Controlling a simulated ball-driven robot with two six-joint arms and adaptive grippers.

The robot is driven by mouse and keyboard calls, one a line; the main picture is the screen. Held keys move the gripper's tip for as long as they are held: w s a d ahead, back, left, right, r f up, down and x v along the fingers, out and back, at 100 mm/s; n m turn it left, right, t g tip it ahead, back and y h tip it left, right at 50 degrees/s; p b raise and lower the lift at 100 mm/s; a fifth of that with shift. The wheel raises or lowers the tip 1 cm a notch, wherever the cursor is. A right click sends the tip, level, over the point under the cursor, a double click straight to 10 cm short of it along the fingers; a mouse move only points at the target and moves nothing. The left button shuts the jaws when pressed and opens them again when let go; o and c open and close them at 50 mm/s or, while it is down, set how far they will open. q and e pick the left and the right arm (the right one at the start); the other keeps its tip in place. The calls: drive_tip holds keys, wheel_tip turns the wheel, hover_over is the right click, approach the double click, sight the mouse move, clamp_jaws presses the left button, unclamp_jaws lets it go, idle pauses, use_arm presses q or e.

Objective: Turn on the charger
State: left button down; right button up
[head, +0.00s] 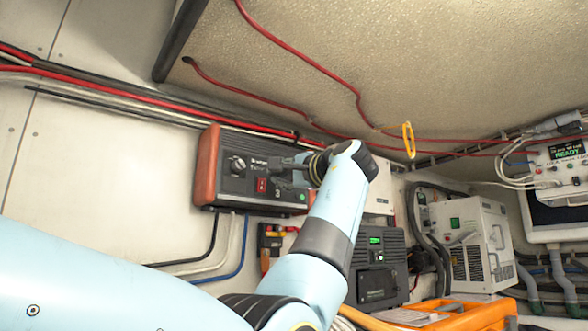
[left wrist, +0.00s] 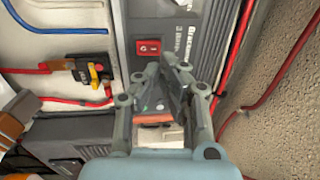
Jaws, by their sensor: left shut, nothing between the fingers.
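A black charger unit (head: 232,150) with orange end caps is mounted on the white wall in the head view. The charger's face (left wrist: 185,35) and the red switch (left wrist: 148,47) also show in the left wrist view. My left gripper (head: 280,170) is shut and empty, its tips in front of the charger face just beside the switch. In the left wrist view the left gripper's tips (left wrist: 162,60) point toward the switch; whether they touch the panel I cannot tell. My right gripper is not in view.
Red cables (head: 120,92) run along the wall above the charger. Below are a small breaker with red and yellow parts (head: 271,240) and a dark box with a green display (head: 376,270). A white vented unit (head: 480,245) and an orange frame (head: 465,316) are at right.

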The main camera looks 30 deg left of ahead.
sight(263, 178)
use_arm(q)
drive_tip(key=shift+p+x, duration=0.4)
drive_tip(key=shift+x, duration=2.2)
